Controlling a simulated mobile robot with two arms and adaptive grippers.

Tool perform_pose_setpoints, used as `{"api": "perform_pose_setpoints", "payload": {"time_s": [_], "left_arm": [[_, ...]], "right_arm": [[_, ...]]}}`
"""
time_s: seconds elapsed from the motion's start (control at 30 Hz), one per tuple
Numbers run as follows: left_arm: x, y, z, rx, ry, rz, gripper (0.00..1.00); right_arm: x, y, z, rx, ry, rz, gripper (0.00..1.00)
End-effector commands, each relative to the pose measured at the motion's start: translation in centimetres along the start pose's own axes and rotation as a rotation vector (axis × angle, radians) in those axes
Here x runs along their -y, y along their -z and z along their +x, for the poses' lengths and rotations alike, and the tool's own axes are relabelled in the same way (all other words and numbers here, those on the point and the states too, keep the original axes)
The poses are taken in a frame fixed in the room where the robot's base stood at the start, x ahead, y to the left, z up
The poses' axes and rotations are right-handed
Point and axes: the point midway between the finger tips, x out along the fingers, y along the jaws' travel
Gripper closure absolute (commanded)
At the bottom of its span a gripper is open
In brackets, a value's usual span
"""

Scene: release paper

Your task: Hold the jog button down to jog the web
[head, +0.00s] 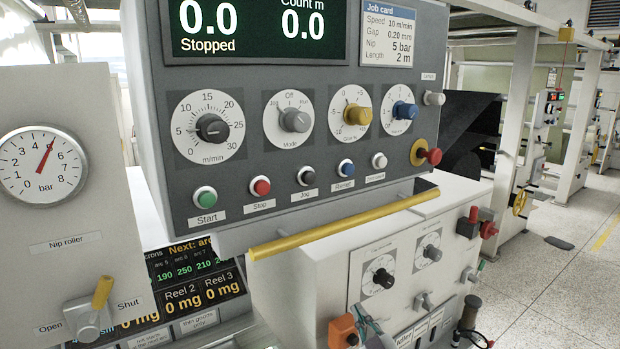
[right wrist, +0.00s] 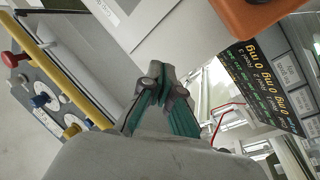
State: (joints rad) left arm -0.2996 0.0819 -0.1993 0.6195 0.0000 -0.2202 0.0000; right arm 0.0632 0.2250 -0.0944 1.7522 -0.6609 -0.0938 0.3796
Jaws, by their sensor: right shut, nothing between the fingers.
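The black jog button (head: 307,175) sits on the sloping grey control panel (head: 255,80), between the red stop button (head: 260,187) and the blue reverse button (head: 346,167). Nothing touches it. The display (head: 255,35) reads 0.0 and Stopped. My right gripper (head: 368,323) is low in the head view, below the panel and the yellow bar, seen small and partly hidden. In the right wrist view its teal fingers (right wrist: 162,78) meet at the tips, shut and empty. The jog button does not show there. My left gripper is not in view.
A yellow bar (head: 345,222) runs along the panel's lower front edge. A red mushroom button (head: 432,156) juts out at the panel's right. An orange box (head: 342,332) is close beside my right gripper. A white gauge cabinet (head: 60,220) stands at left.

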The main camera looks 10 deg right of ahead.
Motion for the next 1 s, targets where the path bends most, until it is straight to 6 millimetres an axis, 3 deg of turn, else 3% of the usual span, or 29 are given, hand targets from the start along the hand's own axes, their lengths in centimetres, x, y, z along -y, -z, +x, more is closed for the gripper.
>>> {"api": "perform_pose_setpoints", "payload": {"time_s": [0.03, 0.27, 0.4, 0.6, 0.8, 1.0], "left_arm": [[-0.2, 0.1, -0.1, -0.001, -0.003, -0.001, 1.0], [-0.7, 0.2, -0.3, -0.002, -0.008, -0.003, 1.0], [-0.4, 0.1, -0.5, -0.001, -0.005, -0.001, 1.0], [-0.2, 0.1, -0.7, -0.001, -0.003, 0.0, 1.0], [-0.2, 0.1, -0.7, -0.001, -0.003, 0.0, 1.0], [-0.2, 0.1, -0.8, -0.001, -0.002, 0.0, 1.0]], "right_arm": [[-1.0, 2.3, 0.6, -0.056, -0.012, -0.015, 1.0], [-4.8, 12.3, 1.4, -0.301, -0.056, -0.099, 1.0], [-6.9, 18.8, 0.8, -0.459, -0.081, -0.163, 1.0], [-8.8, 26.1, -1.0, -0.642, -0.105, -0.255, 1.0], [-9.5, 29.7, -2.4, -0.734, -0.114, -0.308, 1.0], [-9.6, 30.3, -2.7, -0.749, -0.116, -0.318, 1.0]]}}
